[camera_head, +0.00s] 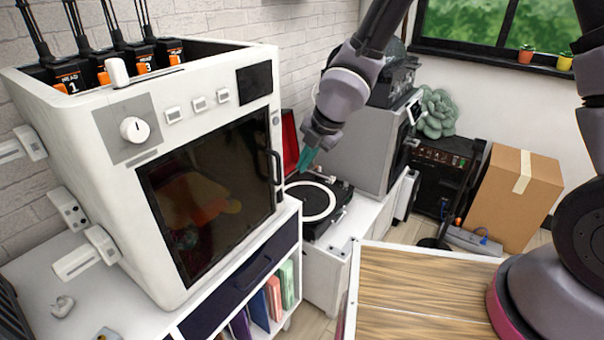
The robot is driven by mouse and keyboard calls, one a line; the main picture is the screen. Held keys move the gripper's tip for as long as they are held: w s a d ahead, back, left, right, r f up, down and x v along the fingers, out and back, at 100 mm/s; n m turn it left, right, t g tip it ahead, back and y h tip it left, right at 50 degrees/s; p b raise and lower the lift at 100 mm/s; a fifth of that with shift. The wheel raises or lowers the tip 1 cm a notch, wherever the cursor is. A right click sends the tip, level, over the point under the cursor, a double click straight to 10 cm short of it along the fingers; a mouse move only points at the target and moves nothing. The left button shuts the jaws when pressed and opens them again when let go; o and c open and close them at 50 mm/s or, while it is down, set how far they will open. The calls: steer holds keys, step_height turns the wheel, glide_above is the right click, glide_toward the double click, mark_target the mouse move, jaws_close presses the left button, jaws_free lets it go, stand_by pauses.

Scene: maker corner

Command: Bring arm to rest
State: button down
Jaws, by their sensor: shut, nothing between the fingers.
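My gripper (307,159) hangs from my arm near the middle of the view, with teal fingers pointing down and to the left. The fingers are together and hold nothing. In the picture they appear just above the back of a black turntable (335,212); I cannot tell the exact gap between them. My arm reaches in from the upper right, and its upper part is cut off by the top edge. A large part of my arm also fills the right edge.
A white 3D printer (215,130) with a dark glass door stands at the left on a white cabinet (195,318). A grey machine (372,145) stands behind the turntable. A wooden-topped surface (430,290) is at front right. A cardboard box (513,195) stands at the back right.

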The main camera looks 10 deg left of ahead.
steer(key=shift+d+r, duration=0.1)
steer(key=shift+r, duration=0.35)
